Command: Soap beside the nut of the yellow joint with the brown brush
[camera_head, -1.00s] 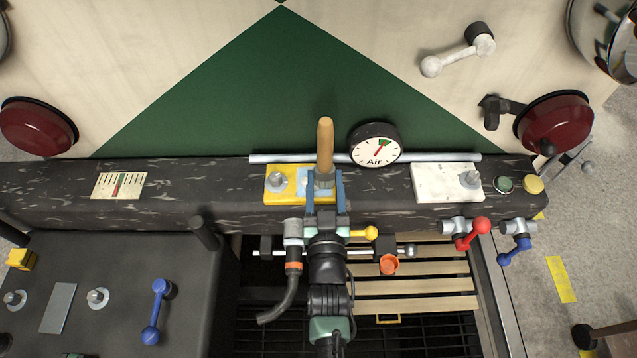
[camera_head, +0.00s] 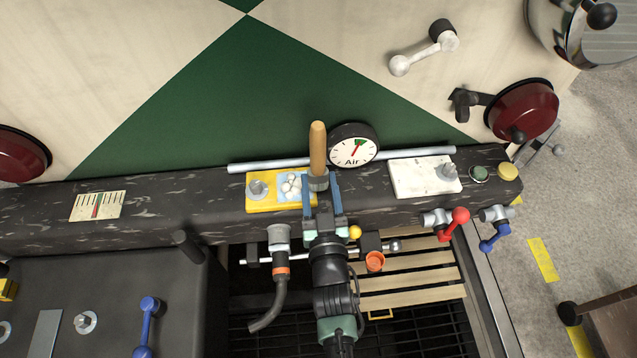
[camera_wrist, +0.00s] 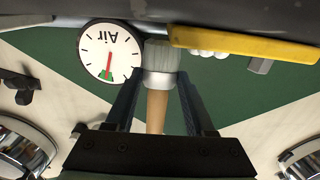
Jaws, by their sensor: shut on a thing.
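The brush (camera_head: 318,148) has a tan-brown wooden handle and a grey metal collar. My gripper (camera_head: 321,197) is shut on the brush near its collar, with the handle pointing up the picture. In the wrist view the brush (camera_wrist: 158,104) stands between the two fingers, its grey bristles against the dark beam. The yellow joint (camera_head: 283,206) is a yellow plate on the beam, just left of my gripper. Its grey nut (camera_head: 257,188) is at the plate's left. White foam blobs (camera_head: 292,184) sit on a pale blue patch right of the nut. Whether the bristles touch the plate is unclear.
An air gauge (camera_head: 352,146) stands close right of the brush, and a metal pipe (camera_head: 405,157) runs behind. A white plate (camera_head: 412,182) with a nut lies farther right. Red (camera_head: 456,222) and blue (camera_head: 494,238) levers project from the beam's front.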

